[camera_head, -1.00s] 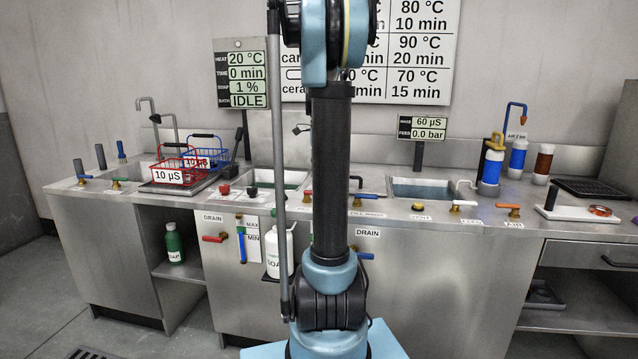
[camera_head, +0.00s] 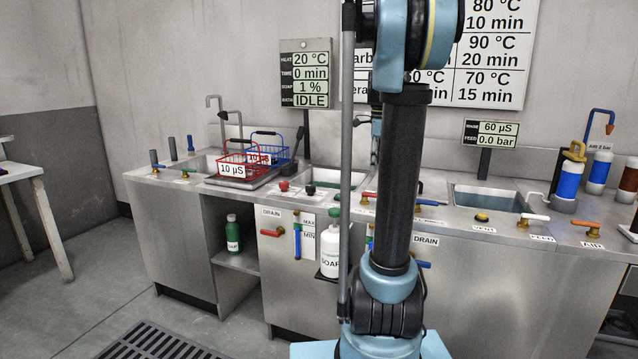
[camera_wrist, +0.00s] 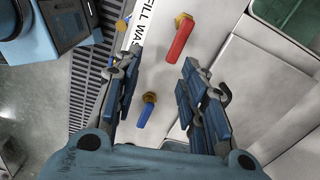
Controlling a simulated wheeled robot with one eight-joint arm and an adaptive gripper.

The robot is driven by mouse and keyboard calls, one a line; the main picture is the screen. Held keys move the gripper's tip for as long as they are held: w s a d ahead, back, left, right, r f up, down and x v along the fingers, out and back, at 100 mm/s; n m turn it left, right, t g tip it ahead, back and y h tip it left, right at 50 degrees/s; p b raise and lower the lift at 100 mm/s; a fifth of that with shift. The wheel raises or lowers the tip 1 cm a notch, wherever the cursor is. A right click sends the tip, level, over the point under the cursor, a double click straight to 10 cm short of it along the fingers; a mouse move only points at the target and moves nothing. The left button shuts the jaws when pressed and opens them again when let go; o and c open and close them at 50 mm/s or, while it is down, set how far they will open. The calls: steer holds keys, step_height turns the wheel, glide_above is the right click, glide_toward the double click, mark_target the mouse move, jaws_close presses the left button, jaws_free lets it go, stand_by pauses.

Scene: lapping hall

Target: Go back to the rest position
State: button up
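My gripper (camera_wrist: 158,95) shows in the wrist view with its two blue-padded fingers spread apart and nothing between them.
A red basket (camera_head: 233,165) and a blue basket (camera_head: 262,148) stand at the counter's left sink. A soap bottle (camera_head: 330,250) hangs at the front, and a green bottle (camera_head: 233,235) sits on the lower shelf. A table (camera_head: 25,172) stands far left; the floor between is clear.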

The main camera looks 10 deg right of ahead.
steer(key=s+a+f+n, duration=0.3)
steer(key=s+n, duration=0.1)
steer(key=s, duration=0.2)
steer(key=s+a+f+n+t, duration=0.1)
steer(key=s+a+f+n, duration=0.1)
steer(key=s+a+n, duration=0.3)
steer(key=s+f+n, duration=0.2)
steer(key=s+f, duration=0.1)
steer(key=s, duration=0.4)
steer(key=s+a+f+n+t, duration=0.1)
steer(key=s+a+f+n, duration=0.2)
steer(key=s+f+n, duration=0.8)
step_height(320, 180, down, 2)
steer(key=shift+s+a+f, duration=0.2)
steer(key=shift+s+a, duration=0.15)
steer(key=shift+s, duration=0.6)
steer(key=shift+w, duration=0.1)
steer(key=shift+w+f, duration=0.2)
steer(key=shift+w, duration=0.15)
